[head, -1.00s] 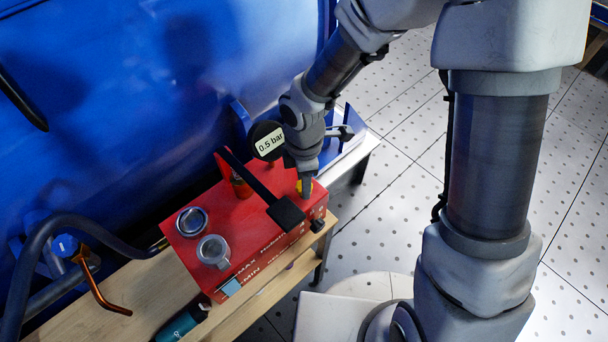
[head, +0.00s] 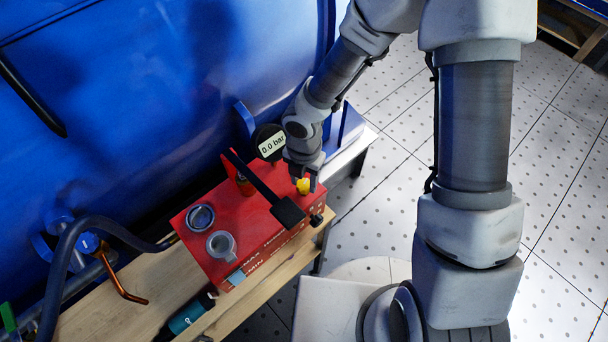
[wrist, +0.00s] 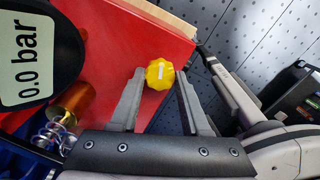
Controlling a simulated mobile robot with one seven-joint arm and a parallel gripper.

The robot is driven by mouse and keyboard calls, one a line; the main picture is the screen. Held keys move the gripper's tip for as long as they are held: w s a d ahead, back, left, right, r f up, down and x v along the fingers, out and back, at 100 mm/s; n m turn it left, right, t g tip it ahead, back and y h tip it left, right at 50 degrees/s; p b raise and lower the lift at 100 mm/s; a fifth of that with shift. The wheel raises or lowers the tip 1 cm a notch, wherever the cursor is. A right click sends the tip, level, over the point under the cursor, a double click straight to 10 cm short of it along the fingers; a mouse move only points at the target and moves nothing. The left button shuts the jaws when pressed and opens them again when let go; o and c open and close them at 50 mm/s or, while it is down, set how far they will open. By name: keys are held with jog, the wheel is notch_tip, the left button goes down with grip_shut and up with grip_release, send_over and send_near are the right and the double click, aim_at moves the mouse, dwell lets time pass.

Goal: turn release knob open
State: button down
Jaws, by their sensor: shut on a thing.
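The yellow release knob (head: 303,186) sits at the right end of the top of the red pump box (head: 232,215). In the wrist view the knob (wrist: 160,73) is lobed, with a short white mark on its top that stands nearly upright in the picture. My gripper (wrist: 161,76) has its fingertips on either side of the knob and is shut on it. In the head view my gripper (head: 304,182) reaches down to the knob from behind. The black gauge (head: 272,146) behind the box reads 0.0 bar, also in the wrist view (wrist: 28,55).
A black lever (head: 262,188) crosses above the box, left of my gripper. Two round caps (head: 221,245) are on the box's left part. The blue tank (head: 160,100) rises behind. A hose (head: 75,245) and a teal bottle (head: 187,317) are at the left.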

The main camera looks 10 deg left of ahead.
aim_at(305, 184)
jog(key=shift+n+p, duration=0.4)
jog(key=shift+n, duration=0.4)
jog(key=shift+c, duration=1.9)
grip_release()
notch_tip(305, 184, up, 18)
jog(key=p, duration=0.5)
jog(key=shift+f, duration=0.25)
jog(key=shift+d, duration=0.1)
